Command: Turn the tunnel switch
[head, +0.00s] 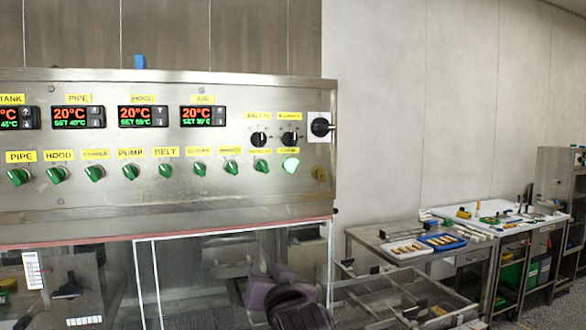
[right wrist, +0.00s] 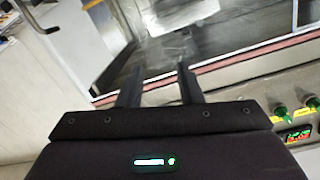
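The steel control panel (head: 130,190) fills the left of the head view. It has a row of green rotary switches under yellow labels. The leftmost labels read PIPE and HOOD, and PUMP and BELT also read clearly. Labels further right are too small to read surely, so I cannot tell which one is the tunnel switch. My right gripper (head: 285,300) is below the panel, in front of the clear lower front, touching no switch. In the right wrist view its two fingers (right wrist: 158,80) stand apart with nothing between them. My left gripper is not in view.
Above the green switches are red temperature displays (head: 142,116), two black knobs (head: 258,139) and a larger black switch (head: 320,127). A dull yellow knob (head: 319,173) sits at the lower right. Tables with trays (head: 408,249) stand to the right. A pinkish edge runs under the panel.

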